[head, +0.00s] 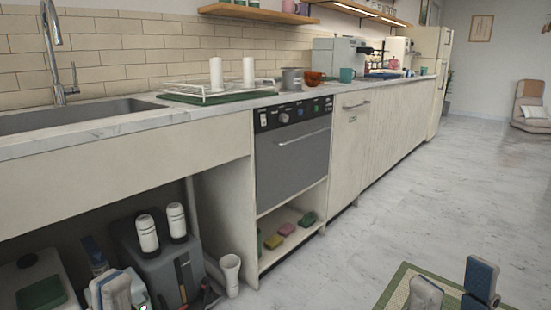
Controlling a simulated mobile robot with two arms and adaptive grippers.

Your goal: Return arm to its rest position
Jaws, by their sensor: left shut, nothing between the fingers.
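My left gripper (105,278) is low at the bottom left of the head view, in front of the open space under the sink. It is shut and holds nothing that I can see; its lower part is cut off by the frame. My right gripper (452,286) is at the bottom right, above a green-edged mat (398,283) on the floor. Its two fingertips stand apart with nothing visible between them. Most of both arms is out of view.
The counter (225,107) carries a dish rack (190,92), mugs and a coffee machine (338,58). Under the sink stand a grey box (160,265) with two white bottles and a white cup-like vessel (231,272). The marble floor (430,190) at the right is clear.

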